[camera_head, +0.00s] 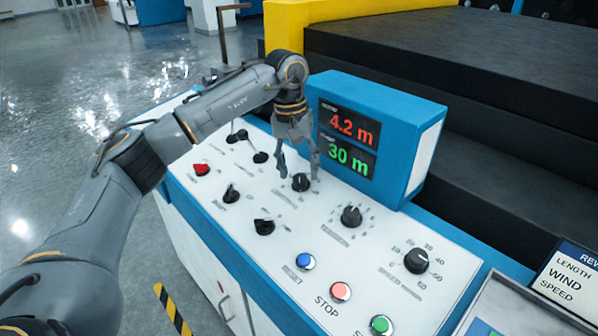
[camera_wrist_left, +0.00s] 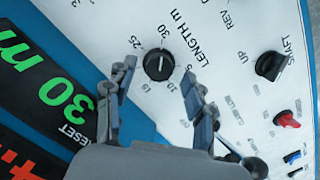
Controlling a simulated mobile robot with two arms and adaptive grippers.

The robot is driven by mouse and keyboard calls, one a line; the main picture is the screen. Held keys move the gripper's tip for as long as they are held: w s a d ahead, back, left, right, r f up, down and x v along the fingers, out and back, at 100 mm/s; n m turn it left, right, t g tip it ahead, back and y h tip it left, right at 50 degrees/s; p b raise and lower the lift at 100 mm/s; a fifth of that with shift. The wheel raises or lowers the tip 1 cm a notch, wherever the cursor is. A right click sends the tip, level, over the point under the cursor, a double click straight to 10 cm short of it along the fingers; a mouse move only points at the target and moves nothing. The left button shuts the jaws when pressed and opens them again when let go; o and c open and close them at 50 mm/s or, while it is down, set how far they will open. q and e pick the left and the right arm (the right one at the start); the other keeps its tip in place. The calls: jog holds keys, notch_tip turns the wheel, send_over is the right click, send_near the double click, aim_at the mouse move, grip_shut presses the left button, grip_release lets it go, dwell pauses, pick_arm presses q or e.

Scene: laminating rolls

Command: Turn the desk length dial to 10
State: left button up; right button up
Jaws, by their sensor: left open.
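The desk length dial (camera_head: 301,183) is a black round knob on the white sloped panel; in the left wrist view the dial (camera_wrist_left: 158,65) is labelled LENGTH m, with numbers from 5 to 30 around it. Its pale pointer line appears to face the 30 mark. My left gripper (camera_head: 299,172) hangs just above the dial, pointing down. In the left wrist view the gripper (camera_wrist_left: 162,82) is open, its fingers spread on both sides of the dial and apart from it. The display (camera_head: 348,142) reads 4.2 m in red and 30 m in green. My right gripper is out of view.
Other black knobs (camera_head: 351,215) and (camera_head: 416,260) stand to the right of the dial. Blue (camera_head: 305,262), red (camera_head: 340,291) and green (camera_head: 381,325) buttons line the front. The blue display box (camera_head: 425,120) rises close behind the gripper.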

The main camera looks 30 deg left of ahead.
pick_arm(q)
jog(key=shift+d+f, duration=0.1)
jog(key=shift+f, duration=0.75)
grip_shut()
